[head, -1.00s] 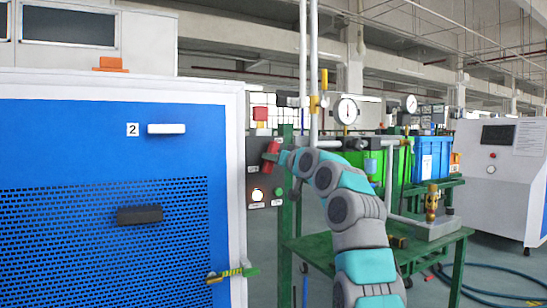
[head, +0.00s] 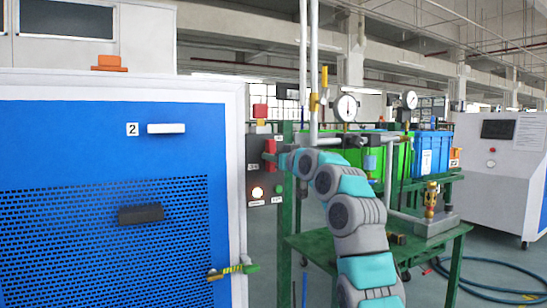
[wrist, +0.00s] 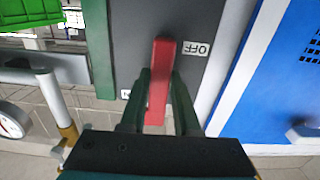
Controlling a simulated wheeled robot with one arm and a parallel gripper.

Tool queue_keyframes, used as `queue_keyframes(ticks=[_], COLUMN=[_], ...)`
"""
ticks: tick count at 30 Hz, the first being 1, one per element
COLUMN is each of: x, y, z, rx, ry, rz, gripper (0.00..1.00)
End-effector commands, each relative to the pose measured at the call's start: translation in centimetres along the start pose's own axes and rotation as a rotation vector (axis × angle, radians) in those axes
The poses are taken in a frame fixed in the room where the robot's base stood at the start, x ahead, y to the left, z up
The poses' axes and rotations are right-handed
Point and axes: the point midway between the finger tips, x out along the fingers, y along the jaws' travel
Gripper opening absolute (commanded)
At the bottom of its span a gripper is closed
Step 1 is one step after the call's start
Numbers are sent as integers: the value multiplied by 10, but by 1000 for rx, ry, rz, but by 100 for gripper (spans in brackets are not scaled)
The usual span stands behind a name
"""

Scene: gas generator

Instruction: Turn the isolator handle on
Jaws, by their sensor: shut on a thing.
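The red isolator handle (head: 270,147) is on a grey control panel (head: 257,183) beside the blue cabinet. It stands close to upright in the head view. In the wrist view the handle (wrist: 161,75) runs up and down the picture. My gripper (wrist: 160,88) has one dark green finger on each side of it and is shut on it. An OFF label (wrist: 196,48) lies to the right of the handle. Another label at lower left is mostly hidden by a finger. In the head view my gripper (head: 279,159) reaches the handle from the right.
A lit round lamp (head: 257,192) and a green button (head: 279,189) sit below the handle. The blue cabinet (head: 110,200) is close on the left. A green table (head: 320,248) with pipes, gauges and bins stands at right.

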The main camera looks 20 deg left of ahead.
Motion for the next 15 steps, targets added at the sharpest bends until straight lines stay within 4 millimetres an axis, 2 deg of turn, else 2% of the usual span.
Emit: queue_keyframes(ticks=[3,4,11,15], x=[0,0,0,0], y=[0,0,0,0], z=[0,0,0,0], rx=[0,0,0,1], ry=[1,1,1,1], rz=[1,1,0,0], gripper=[0,32,58,60])
